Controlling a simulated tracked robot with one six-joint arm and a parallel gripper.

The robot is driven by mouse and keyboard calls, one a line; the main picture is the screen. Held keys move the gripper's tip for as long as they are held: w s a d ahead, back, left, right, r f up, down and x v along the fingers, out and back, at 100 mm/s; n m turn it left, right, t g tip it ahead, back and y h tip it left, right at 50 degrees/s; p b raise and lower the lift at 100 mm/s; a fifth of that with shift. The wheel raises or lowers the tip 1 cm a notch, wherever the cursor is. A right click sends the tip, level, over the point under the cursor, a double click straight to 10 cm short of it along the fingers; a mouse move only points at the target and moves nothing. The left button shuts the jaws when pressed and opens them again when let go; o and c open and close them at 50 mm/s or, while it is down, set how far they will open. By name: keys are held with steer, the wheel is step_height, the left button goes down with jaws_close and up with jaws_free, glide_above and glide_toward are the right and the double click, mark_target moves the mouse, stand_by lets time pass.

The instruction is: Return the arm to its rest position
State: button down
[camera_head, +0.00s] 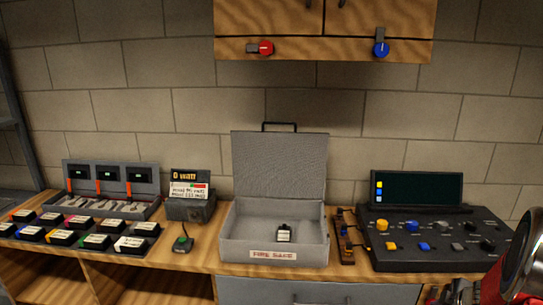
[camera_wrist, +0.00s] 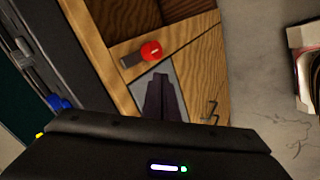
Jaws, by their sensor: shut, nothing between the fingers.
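In the wrist view my gripper (camera_wrist: 160,85) shows as two dark fingers lying together, shut, with nothing between them. Its black body (camera_wrist: 160,145) fills the bottom of that view, with a small white and green light. The fingers point toward wooden panelling (camera_wrist: 190,50) and a red knob (camera_wrist: 151,50), with no contact that I can make out. In the head view the gripper is out of frame; a red and metal rounded part, probably of my arm, shows at the right edge.
In the head view an open grey fire safe (camera_head: 235,245) holds a small battery-like item (camera_head: 284,233). A control console (camera_head: 430,238) stands right, chargers (camera_head: 110,185) and several packs left. A wooden cabinet (camera_head: 280,20) with red (camera_head: 266,48) and blue (camera_head: 381,49) knobs hangs above.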

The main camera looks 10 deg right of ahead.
steer(key=s+d+r+m+g+h, duration=0.2)
steer(key=s+d+r+m+h, duration=0.15)
steer(key=r+m, duration=0.3)
steer(key=s+a+r+m+g+h, duration=0.1)
steer(key=s+a+r+m+g, duration=0.15)
steer(key=s+a+r, duration=0.35)
steer(key=s+a+r+t+y, duration=0.1)
steer(key=s+a+r+y, duration=0.1)
steer(key=a, duration=1)
steer(key=s+a+r+m+t+y, duration=0.1)
steer(key=s+a+r, duration=0.3)
steer(key=a, duration=0.8)
steer(key=s+a+r+t+y, duration=0.1)
steer(key=s+a+r+y, duration=0.2)
steer(key=a, duration=1)
steer(key=shift+v, duration=0.85)
